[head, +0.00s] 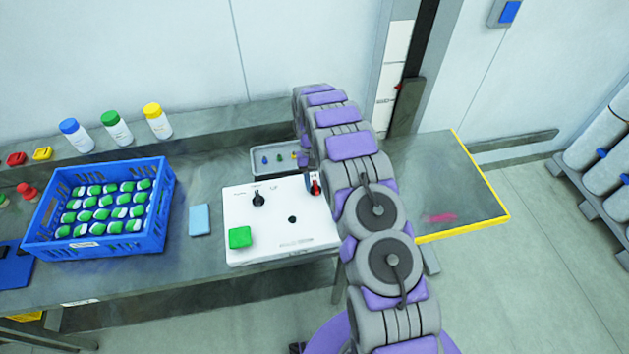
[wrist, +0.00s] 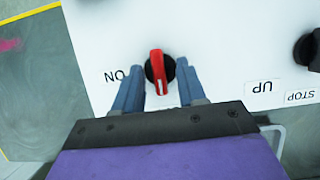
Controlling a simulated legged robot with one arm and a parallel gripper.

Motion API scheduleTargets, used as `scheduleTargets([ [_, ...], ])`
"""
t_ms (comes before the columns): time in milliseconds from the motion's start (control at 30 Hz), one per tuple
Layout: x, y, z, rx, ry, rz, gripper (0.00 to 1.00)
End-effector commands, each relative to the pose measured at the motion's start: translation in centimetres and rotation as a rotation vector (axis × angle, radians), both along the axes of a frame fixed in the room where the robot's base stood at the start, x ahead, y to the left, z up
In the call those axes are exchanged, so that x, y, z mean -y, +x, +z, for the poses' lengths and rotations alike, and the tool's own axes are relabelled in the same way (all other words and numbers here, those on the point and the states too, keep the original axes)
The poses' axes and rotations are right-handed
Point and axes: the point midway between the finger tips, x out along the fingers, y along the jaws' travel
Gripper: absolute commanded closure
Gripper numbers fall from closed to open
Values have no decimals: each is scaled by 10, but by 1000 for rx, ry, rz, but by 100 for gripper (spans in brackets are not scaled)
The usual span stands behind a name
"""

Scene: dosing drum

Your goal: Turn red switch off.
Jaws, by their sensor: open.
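The red switch (wrist: 157,68) is a red lever on a black round base, on a white control box. In the wrist view the lever stands almost upright in the picture, with the label "ON" to its left. My gripper (wrist: 160,82) is open, with one finger on each side of the switch and visible gaps between. In the head view the red switch (head: 315,187) is at the box's upper right corner, partly beside my arm. The white control box (head: 265,245) also has a black knob (head: 258,199) and a green block (head: 240,237) on it.
A blue crate (head: 97,250) of green-and-white items stands left on the grey bench. A light blue block (head: 200,220) lies between crate and box. A grey tray (head: 262,172) sits behind the box. Bottles with blue, green and yellow caps stand on the back ledge.

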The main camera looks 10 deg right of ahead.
Motion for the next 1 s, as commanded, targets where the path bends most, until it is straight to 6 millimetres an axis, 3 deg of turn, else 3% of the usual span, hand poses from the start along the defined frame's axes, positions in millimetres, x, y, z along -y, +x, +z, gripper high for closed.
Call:
scheduleTargets([
  [233, 0, 6, 15, 0, 0, 0, 60],
  [500, -1, 28, 62, 6, 0, 0, 60],
  [1000, -2, 54, 128, 3, 0, 1, 60],
])
